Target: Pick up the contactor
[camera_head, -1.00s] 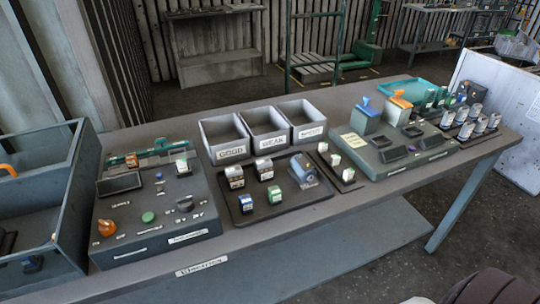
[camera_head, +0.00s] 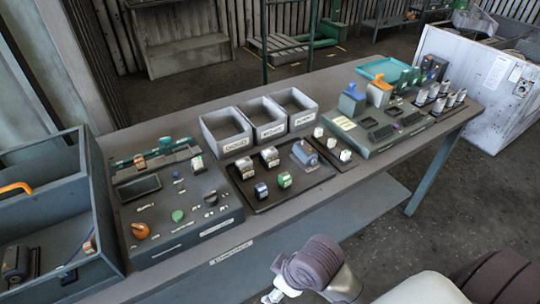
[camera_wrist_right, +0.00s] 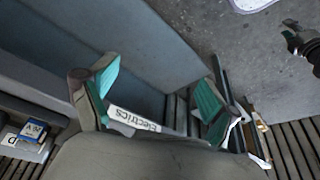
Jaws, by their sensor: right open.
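A dark tray (camera_head: 306,188) on the table holds several small block-shaped devices: two pale-topped ones (camera_head: 270,157) at the back, a blue one (camera_head: 262,190) and a green-topped one (camera_head: 285,180) at the front. I cannot tell which is the contactor. A larger grey-blue device (camera_head: 305,153) stands at the tray's right. My right gripper (camera_wrist_right: 160,75) is open in the right wrist view, with teal pads apart and nothing between them. In the head view my right arm is at the bottom centre, off the table's front edge. My left gripper is not in view.
Three grey bins (camera_head: 262,105) stand behind the tray. A control panel (camera_head: 190,235) is to the left, beside a deep blue-grey box (camera_head: 60,200). Another panel (camera_head: 365,150) with parts is to the right. The table's front edge carries a label (camera_head: 231,252).

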